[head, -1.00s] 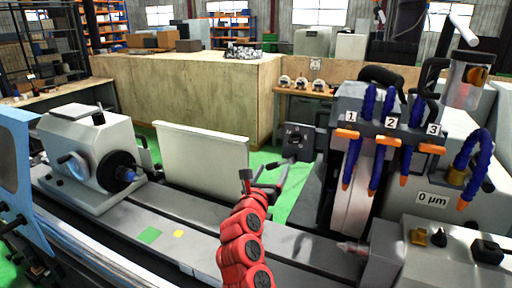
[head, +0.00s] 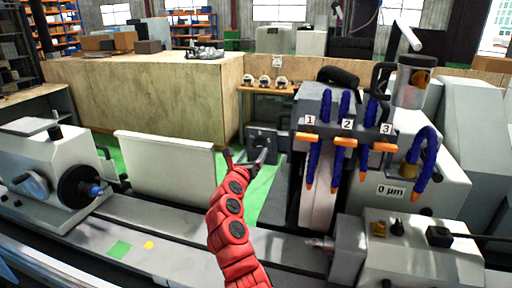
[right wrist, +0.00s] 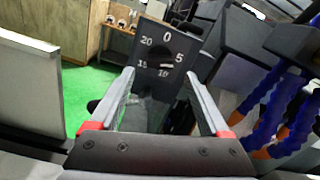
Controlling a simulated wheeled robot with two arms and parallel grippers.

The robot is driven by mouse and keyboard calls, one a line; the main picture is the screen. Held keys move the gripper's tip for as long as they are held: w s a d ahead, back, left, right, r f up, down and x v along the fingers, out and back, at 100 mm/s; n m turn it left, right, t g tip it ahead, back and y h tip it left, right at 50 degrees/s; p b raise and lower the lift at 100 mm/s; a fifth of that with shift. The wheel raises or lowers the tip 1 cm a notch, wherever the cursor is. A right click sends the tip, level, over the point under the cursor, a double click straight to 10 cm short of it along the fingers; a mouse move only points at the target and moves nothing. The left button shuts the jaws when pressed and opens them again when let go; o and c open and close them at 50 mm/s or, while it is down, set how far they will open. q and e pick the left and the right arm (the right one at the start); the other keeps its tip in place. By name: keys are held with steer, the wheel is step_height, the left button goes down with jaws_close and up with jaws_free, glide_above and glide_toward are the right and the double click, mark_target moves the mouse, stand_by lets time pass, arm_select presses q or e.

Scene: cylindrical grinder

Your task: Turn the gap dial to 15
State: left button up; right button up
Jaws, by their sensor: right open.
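The gap dial (head: 262,143) is a dark square plate beyond the rail, left of the grinding wheel housing. In the right wrist view the dial plate (right wrist: 153,52) shows 0, 5, 10, 15 and 20 in white around a knob. A short white mark on the knob points right, roughly towards 5; the exact reading is unclear. My right gripper (head: 246,158) is open in front of the dial. In the right wrist view its two fingers (right wrist: 159,74) frame the lower part of the dial with nothing between them. It looks apart from the knob. My left gripper is out of view.
The wheel housing with blue hoses (head: 345,125) stands right of the dial. A cream panel (head: 165,168) stands left of my right arm. The headstock (head: 50,170) is at far left. Green floor (head: 265,195) shows below the dial.

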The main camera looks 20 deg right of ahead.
mark_target(258, 144)
steer(key=x, duration=0.3)
steer(key=shift+w+d, duration=0.2)
steer(key=shift+w, duration=0.15)
jaws_close()
stand_by(0.4)
steer(key=shift+f+m, duration=0.1)
steer(key=shift+m, duration=0.2)
